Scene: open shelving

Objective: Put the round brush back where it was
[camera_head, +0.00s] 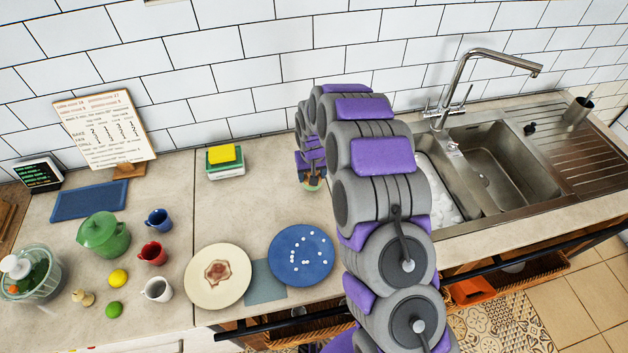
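My gripper (311,181) is at the end of my grey and purple arm, low near the back of the counter, to the right of the stacked sponges. It is small and dark here. A bit of brown and green shows at its tip, but I cannot tell whether it is held or lies behind. I cannot make out the fingers. No round brush can be told for sure. A small beige knobbed object (83,297) lies at the front left of the counter, too small to identify. My arm hides part of the counter and the sink's left side.
Sponges (225,161) lie left of my gripper. A cream plate (234,255) and a blue plate (301,229) are in front. Mugs, a green pot (104,235) and a recipe board (105,130) stand left. The sink (500,172) and tall faucet (466,85) are right.

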